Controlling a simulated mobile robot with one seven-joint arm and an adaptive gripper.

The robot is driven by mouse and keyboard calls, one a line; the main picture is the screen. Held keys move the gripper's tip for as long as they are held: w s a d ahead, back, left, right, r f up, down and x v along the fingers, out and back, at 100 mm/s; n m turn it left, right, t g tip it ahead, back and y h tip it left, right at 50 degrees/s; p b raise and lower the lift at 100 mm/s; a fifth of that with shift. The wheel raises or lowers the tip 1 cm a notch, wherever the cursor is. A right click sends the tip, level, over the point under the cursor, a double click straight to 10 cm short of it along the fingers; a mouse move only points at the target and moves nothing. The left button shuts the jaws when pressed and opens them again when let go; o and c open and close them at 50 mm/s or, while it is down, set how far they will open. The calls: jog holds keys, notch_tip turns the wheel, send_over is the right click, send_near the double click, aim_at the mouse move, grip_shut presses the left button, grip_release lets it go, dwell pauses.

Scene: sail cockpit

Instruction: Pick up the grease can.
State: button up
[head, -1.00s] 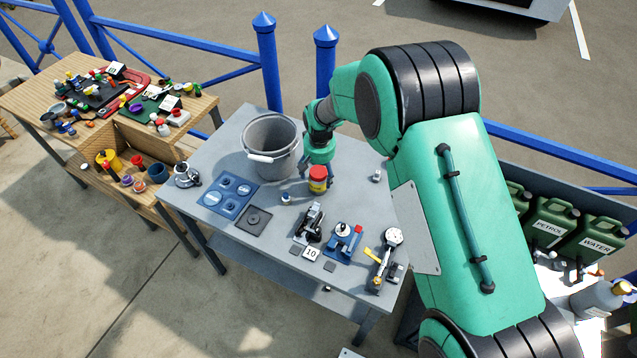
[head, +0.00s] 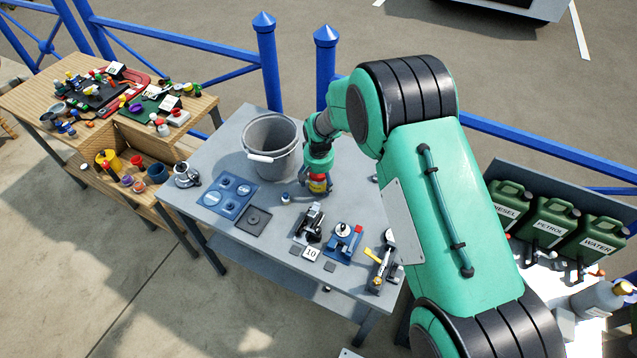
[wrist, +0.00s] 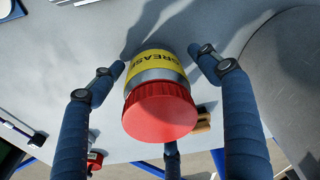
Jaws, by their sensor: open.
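The grease can (head: 317,183) has a red lid and a yellow band and stands on the grey table (head: 225,262). In the wrist view the can (wrist: 155,68) shows its yellow label reading "GREASE" and its ribbed red lid towards the camera. My gripper (head: 317,190) is over the can in the head view and partly hides it. In the wrist view my gripper (wrist: 160,60) is open, with one blue finger on each side of the can. Gaps show between the fingertips and the can there.
A grey bucket (head: 271,147) stands close to the left of my gripper. A blue tray (head: 230,197), a black device (head: 310,222) and a blue device (head: 343,240) lie nearer the table's front. A blue railing (head: 325,65) runs behind the table.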

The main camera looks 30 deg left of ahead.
jog(key=shift+c, duration=0.3)
jog(key=c, duration=1.4)
jog(key=shift+r, duration=0.15)
jog(key=shift+r+p, duration=0.3)
jog(key=shift+r, duration=4.65)
